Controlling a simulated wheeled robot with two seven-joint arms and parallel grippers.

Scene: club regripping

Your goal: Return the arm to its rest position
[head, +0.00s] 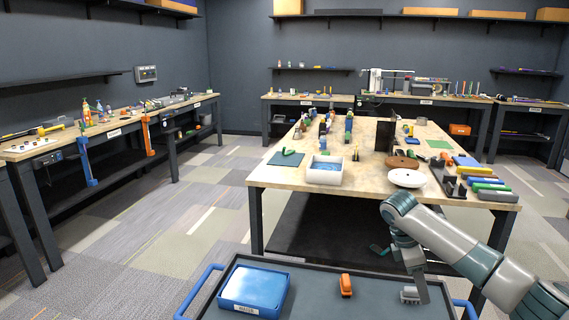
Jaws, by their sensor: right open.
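My right arm comes in from the lower right, bends at the wrist above the dark tray cart (320,280) and points down. My right gripper (408,276) is at its end, over the right part of the cart, with its fingers apart. A small grey object (409,296) lies on the cart right at the fingertips; I cannot tell whether they touch it. An orange object (346,285) lies on the cart left of the gripper. A blue-topped box (254,287) with a white label stands at the cart's left. My left gripper is not in view.
The cart's blue handles (197,292) stick out. Floor to the left is clear.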

